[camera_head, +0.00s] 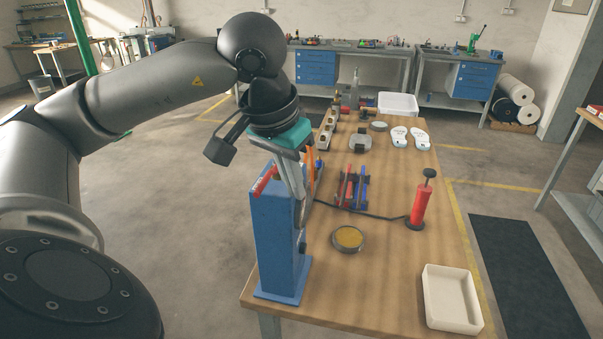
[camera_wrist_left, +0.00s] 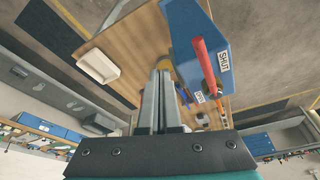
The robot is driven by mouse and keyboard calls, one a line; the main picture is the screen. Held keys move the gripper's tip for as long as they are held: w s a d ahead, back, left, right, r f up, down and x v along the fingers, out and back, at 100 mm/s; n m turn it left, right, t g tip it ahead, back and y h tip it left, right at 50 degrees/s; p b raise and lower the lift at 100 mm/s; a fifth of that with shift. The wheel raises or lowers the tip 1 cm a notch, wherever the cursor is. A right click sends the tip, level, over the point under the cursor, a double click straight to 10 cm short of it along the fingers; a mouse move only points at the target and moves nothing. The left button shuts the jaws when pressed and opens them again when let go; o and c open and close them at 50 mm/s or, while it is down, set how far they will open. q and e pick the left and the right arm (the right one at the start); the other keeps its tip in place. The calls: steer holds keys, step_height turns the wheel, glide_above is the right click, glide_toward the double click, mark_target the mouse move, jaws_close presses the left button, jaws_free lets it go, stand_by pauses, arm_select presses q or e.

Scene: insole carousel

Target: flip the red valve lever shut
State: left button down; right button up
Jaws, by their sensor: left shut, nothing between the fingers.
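The red valve lever (camera_head: 265,180) is at the top of a blue upright stand (camera_head: 277,245) at the table's near left corner. In the left wrist view the lever (camera_wrist_left: 207,66) runs along the blue stand (camera_wrist_left: 190,22), right beside a white label reading SHUT. A second small label sits near the lever's lower end, too small to read surely. My left gripper (camera_head: 299,215) points down just right of the stand's top. Its fingers (camera_wrist_left: 161,78) are together and empty, left of the lever with a gap in the wrist view. My right gripper is not in view.
A red hand pump (camera_head: 420,202) with a black hose, a round tin (camera_head: 348,238) and a white tray (camera_head: 452,298) stand on the wooden table. Red and blue tools (camera_head: 352,188) and white insoles (camera_head: 410,137) lie farther back. The table between tin and tray is clear.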

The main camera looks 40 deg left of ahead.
arm_select(q)
step_height(320, 180, up, 10)
steer(key=s+a+p, duration=0.1)
steer(key=a+p, duration=0.1)
steer(key=shift+s+a+f, duration=0.2)
steer(key=shift+a+f, duration=0.05)
steer(key=shift+a, duration=0.1)
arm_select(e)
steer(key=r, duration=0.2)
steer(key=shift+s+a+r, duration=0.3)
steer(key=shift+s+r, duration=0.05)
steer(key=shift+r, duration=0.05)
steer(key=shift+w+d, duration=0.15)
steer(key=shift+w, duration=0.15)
